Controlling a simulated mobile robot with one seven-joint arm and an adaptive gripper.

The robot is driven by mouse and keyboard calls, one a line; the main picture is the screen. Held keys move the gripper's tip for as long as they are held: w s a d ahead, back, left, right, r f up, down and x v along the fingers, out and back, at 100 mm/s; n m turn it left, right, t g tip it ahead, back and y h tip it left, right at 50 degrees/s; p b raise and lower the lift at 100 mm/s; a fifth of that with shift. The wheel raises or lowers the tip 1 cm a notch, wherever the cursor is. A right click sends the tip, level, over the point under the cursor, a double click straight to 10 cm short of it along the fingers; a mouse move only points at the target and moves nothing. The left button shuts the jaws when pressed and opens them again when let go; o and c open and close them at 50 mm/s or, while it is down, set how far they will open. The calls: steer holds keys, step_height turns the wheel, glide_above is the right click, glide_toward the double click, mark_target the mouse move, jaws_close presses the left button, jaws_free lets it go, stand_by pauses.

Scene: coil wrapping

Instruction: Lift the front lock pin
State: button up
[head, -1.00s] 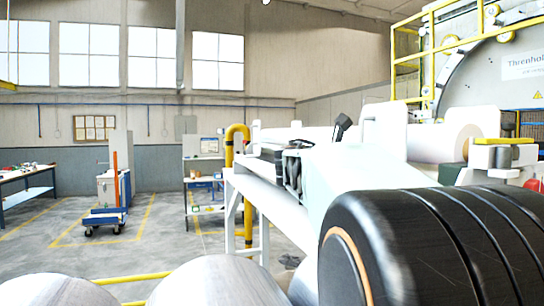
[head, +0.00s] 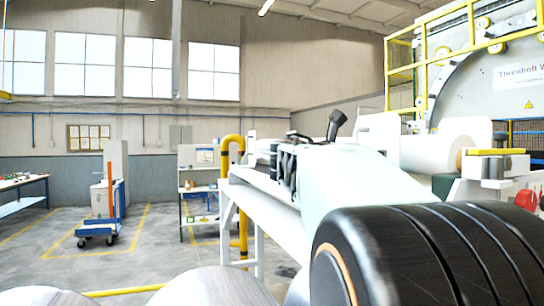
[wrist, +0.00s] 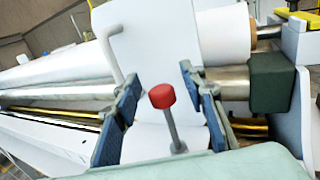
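The lock pin (wrist: 174,130) stands in the middle of the wrist view, a thin grey stem with a red knob (wrist: 162,96) on top. My gripper (wrist: 163,108) is open, with one dark blue finger on each side of the pin. A gap shows between the knob and each finger. In the head view my gripper shows only as dark parts (head: 285,165) beyond my pale arm, and the pin between the fingers cannot be made out.
A white upright plate (wrist: 145,45) stands just behind the pin. A white roll (wrist: 222,36) and a metal shaft with a dark green block (wrist: 272,82) are at the right. Long pale rollers (wrist: 55,68) run left. In the head view, a blue cart (head: 98,228) stands on open floor.

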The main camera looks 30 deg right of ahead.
step_height(320, 180, up, 10)
stand_by(0.7)
stand_by(0.4)
steer(key=shift+w+f, duration=0.1)
steer(key=shift+f, duration=0.05)
